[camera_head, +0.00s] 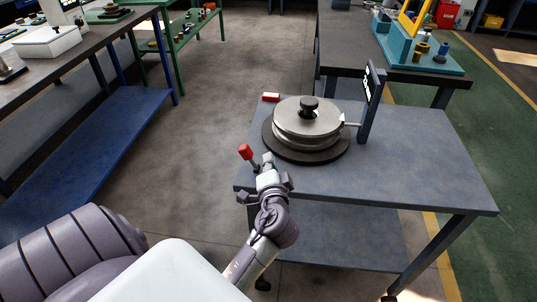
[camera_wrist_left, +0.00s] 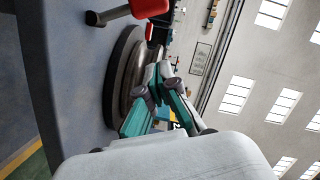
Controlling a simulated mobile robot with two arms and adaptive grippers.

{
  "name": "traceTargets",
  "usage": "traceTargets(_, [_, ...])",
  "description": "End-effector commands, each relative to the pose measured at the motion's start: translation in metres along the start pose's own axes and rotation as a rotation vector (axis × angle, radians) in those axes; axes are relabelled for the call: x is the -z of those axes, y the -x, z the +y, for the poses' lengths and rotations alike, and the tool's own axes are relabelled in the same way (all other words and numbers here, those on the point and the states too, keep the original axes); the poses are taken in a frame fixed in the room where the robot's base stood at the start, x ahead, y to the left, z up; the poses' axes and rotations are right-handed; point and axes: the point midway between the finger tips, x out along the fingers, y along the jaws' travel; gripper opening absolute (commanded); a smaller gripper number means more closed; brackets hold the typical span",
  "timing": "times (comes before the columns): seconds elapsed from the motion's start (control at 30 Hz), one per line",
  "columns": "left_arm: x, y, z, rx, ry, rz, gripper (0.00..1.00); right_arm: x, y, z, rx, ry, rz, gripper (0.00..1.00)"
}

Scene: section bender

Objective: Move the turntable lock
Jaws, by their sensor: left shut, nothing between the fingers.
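A lever with a red handle (camera_head: 246,152), which looks like the turntable lock, stands at the table's near left edge and leans up to the left. Its red handle also shows large at the top of the left wrist view (camera_wrist_left: 150,8). The round turntable (camera_head: 308,122) has a dark base, metal discs and a black knob on top. My left gripper (camera_head: 264,162) is shut and empty, just right of the lever in the head view. In the left wrist view its fingertips (camera_wrist_left: 161,70) are together, below the red handle and in front of the turntable. My right gripper is out of view.
The blue-grey table (camera_head: 420,165) has free room to the right. A workbench (camera_head: 80,45) stands at the left, with open floor between.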

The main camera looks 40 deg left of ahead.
Motion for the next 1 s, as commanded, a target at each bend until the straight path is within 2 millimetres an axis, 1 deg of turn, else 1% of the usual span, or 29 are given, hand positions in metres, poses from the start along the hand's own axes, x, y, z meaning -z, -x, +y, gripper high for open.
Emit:
traceTargets(0.03, [-0.002, 0.01, 0.003, -0.002, 0.001, -0.001, 0.0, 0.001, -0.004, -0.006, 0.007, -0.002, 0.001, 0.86])
traceTargets(0.2, [-0.001, 0.038, 0.003, -0.002, 0.002, -0.001, 0.0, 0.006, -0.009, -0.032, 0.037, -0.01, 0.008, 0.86])
traceTargets(0.27, [-0.001, 0.045, 0.002, -0.001, 0.001, 0.0, 0.0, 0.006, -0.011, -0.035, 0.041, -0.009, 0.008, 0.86])
traceTargets(0.33, [0.0, 0.051, 0.002, -0.001, 0.001, 0.0, 0.0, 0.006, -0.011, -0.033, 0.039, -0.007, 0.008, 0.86])
traceTargets(0.43, [0.0, 0.054, 0.001, 0.0, 0.0, 0.0, 0.0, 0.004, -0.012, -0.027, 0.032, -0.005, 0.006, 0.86])
traceTargets(0.6, [0.0, 0.055, 0.0, 0.001, -0.001, 0.0, 0.0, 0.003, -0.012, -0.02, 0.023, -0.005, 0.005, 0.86])
traceTargets(1.0, [0.0, 0.055, 0.001, -0.001, -0.001, 0.001, 0.0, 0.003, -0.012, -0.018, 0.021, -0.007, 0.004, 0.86])
